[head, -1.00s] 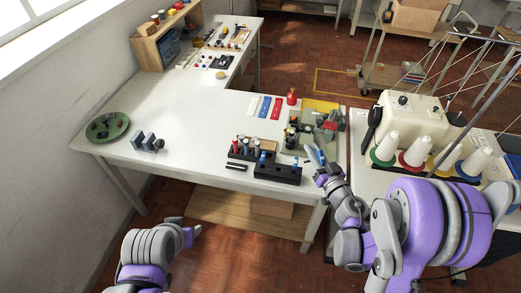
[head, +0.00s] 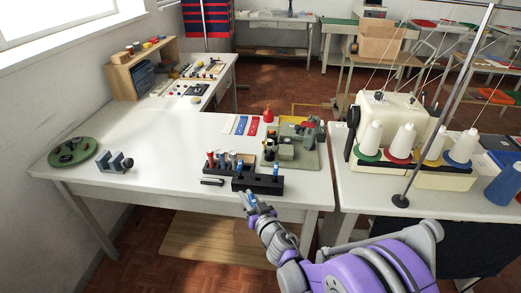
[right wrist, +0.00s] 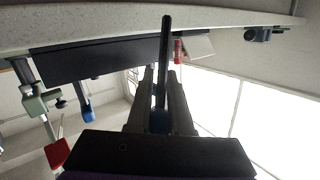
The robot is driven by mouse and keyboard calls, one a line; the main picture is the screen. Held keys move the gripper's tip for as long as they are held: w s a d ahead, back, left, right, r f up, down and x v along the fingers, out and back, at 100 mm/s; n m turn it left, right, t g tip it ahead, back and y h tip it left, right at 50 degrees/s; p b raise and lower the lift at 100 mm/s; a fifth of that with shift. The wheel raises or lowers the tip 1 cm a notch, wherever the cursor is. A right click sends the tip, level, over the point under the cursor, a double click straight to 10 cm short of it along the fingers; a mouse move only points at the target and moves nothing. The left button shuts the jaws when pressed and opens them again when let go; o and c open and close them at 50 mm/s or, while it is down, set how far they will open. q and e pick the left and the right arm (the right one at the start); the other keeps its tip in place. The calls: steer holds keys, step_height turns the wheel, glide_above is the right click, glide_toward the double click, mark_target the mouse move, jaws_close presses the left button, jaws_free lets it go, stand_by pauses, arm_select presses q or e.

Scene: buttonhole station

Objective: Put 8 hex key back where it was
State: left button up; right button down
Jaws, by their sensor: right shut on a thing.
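My right gripper (head: 249,199) is in front of the black holder block (head: 262,186), by the table's front edge in the head view. In the right wrist view the gripper (right wrist: 160,90) is shut on a hex key (right wrist: 166,55), a dark straight shaft with a blue part low between the fingers. The number on it cannot be read. The holder block, also in the right wrist view (right wrist: 100,60), appears apart from the key. Two blue-handled tools stand in it, one at its right (head: 276,171). My left gripper is out of view.
A rack of red and grey cylinders (head: 222,160) stands just behind the block. A green-based machine (head: 293,148) is behind. A sewing machine with thread cones (head: 398,135) is at right. The table's left middle is clear.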

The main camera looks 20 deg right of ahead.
steer(key=shift+w+d+r+m+g+h+p, duration=0.2)
steer(key=shift+d+m+h, duration=0.1)
steer(key=shift+d+h, duration=0.15)
steer(key=shift+w+d+r+m+g+h+p, duration=0.1)
steer(key=shift+d+m+g+h+p, duration=0.1)
steer(key=shift+d+m+h, duration=0.25)
